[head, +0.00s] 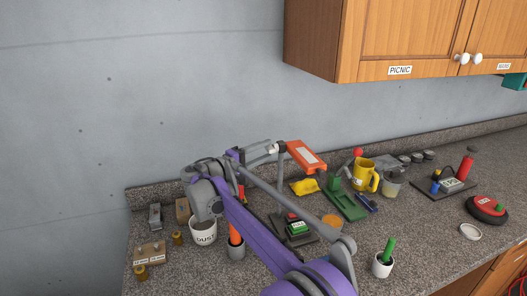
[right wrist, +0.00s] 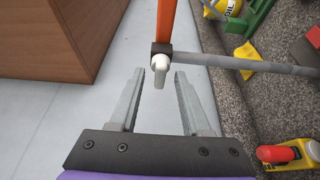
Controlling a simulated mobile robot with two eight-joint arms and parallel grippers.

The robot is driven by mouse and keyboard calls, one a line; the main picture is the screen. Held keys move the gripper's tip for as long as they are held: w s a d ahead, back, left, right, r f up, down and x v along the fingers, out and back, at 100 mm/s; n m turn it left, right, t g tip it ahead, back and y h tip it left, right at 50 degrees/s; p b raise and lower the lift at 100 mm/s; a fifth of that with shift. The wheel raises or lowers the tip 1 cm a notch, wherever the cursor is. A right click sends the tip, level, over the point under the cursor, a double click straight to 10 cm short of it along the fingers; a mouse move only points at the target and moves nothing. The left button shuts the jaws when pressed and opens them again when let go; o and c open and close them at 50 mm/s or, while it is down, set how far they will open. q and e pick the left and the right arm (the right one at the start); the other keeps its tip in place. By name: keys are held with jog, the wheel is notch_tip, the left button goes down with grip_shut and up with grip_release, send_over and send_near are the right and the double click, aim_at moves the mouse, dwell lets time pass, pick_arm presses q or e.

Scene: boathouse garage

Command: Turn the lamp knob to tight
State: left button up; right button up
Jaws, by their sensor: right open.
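The lamp has an orange rectangular head (head: 307,156) on a grey arm above the counter in the head view. Its white knob (head: 272,148) sits at a joint left of the head. In the right wrist view the white lever-like knob (right wrist: 160,70) hangs from a black clamp (right wrist: 161,49) where an orange part meets a grey rod. My right gripper (right wrist: 159,72) is open, with its two grey fingertips on either side of the knob and gaps showing. My left gripper is not in view.
The granite counter (head: 420,225) holds a white DUST mug (head: 203,232), a yellow jug (head: 364,175), a green tool (head: 343,196), and a red-topped round tin (head: 487,208). A wooden cabinet (head: 400,35) hangs above. A grey wall (head: 120,100) stands behind.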

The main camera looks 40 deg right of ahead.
jog(key=shift+d, duration=0.1)
grip_shut()
